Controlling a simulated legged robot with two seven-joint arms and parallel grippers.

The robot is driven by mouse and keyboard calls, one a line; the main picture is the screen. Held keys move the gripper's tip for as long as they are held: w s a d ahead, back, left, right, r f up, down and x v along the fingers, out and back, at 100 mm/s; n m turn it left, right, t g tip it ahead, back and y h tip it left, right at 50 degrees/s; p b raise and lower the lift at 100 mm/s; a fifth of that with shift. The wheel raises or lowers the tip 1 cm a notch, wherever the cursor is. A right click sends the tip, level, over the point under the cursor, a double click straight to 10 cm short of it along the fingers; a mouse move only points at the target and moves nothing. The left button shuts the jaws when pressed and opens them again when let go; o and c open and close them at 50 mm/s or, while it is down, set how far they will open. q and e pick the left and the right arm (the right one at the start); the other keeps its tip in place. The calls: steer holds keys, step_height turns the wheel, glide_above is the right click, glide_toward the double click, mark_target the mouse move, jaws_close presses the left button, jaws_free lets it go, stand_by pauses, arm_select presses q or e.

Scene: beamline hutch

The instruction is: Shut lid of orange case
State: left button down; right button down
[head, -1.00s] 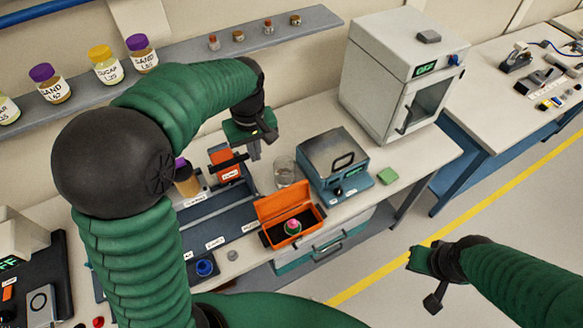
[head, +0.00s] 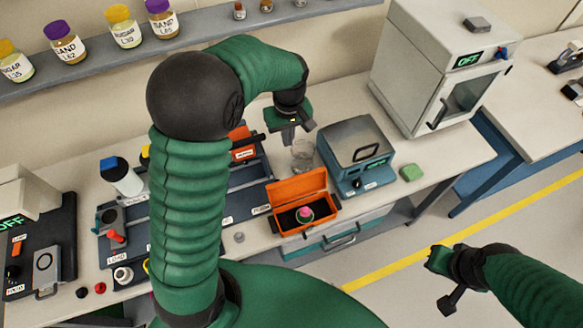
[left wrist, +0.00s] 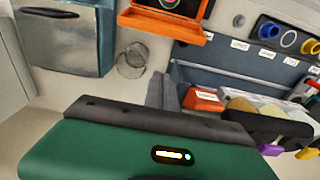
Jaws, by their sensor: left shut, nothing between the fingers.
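The orange case (head: 282,223) stands at the front edge of the bench in the head view. Its lid (head: 298,187) is open, standing up at the back of the box. A pink and green round object (head: 304,214) sits inside. The case also shows at the top of the left wrist view (left wrist: 160,26), partly cut off. My left gripper (head: 288,138) is shut and empty, above the bench behind the case and close to the glass beaker, apart from the lid.
The glass beaker (head: 302,156) stands behind the case. A dark tray (head: 247,203) lies left of the case. A shelf with jars (head: 123,27) runs along the wall.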

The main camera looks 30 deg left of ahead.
arm_select(q)
steer(key=p, duration=0.2)
glide_toward(296, 185)
steer(key=w+a+f, duration=0.4)
steer(key=a+f, duration=0.2)
steer(key=s+d+p, duration=0.1)
steer(key=s+d+r+p, duration=0.1)
steer(key=d, duration=0.1)
steer(key=shift+s+r, duration=0.1)
steer(key=shift+s, duration=0.2)
steer(key=shift+w, duration=0.1)
